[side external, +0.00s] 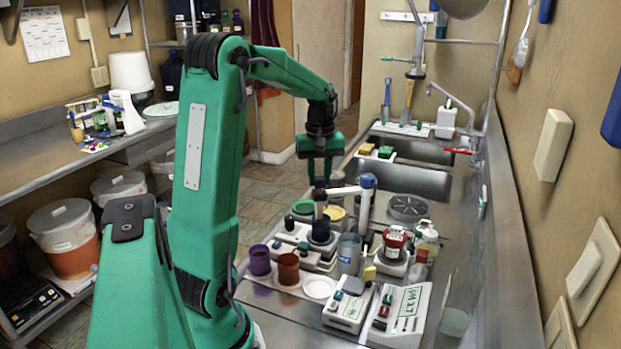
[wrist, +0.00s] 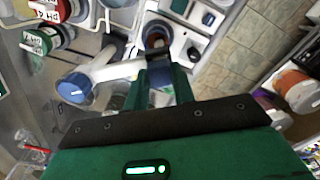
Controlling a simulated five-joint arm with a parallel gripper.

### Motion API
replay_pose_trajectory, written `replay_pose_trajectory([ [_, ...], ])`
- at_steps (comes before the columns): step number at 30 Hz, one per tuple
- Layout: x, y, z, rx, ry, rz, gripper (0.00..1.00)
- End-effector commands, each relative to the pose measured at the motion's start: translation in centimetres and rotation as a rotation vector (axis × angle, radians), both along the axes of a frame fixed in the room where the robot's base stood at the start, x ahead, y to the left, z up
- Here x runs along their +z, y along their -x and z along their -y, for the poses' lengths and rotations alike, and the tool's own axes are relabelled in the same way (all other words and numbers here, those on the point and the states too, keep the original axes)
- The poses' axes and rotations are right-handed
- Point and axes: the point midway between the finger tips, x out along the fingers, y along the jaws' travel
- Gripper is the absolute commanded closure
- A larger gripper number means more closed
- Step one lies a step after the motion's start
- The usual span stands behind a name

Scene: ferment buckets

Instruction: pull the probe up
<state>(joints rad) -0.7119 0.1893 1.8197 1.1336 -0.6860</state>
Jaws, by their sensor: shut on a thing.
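The probe (side external: 320,206) is a dark upright rod at the end of a white holder arm (side external: 345,191), above a dark blue cup (side external: 320,231). My gripper (side external: 319,180) reaches down from above and is shut on the probe's top. In the wrist view my gripper's green fingers (wrist: 163,92) close around the probe beside the white arm, with the cup's round rim (wrist: 156,38) beyond. The fingers hide part of the probe. I cannot tell whether its tip is in the cup. The holder arm joins a post with a blue knob (side external: 367,181), also seen in the wrist view (wrist: 74,87).
Purple (side external: 259,260) and brown (side external: 288,268) cups stand at the left. A grey cup (side external: 349,254) and a red-topped bottle (side external: 395,242) stand close at the right. White meters (side external: 399,315) are in front. The sink (side external: 410,181) lies behind.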

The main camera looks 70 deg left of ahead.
Motion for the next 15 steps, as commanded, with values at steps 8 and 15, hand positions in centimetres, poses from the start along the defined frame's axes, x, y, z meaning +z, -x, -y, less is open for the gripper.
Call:
replay_pose_trajectory([
  [8, 4.4, -0.1, -0.1, 0.001, -0.003, 0.004, 1.0],
  [15, 5.3, 0.0, 0.0, 0.001, -0.002, 0.003, 1.0],
])
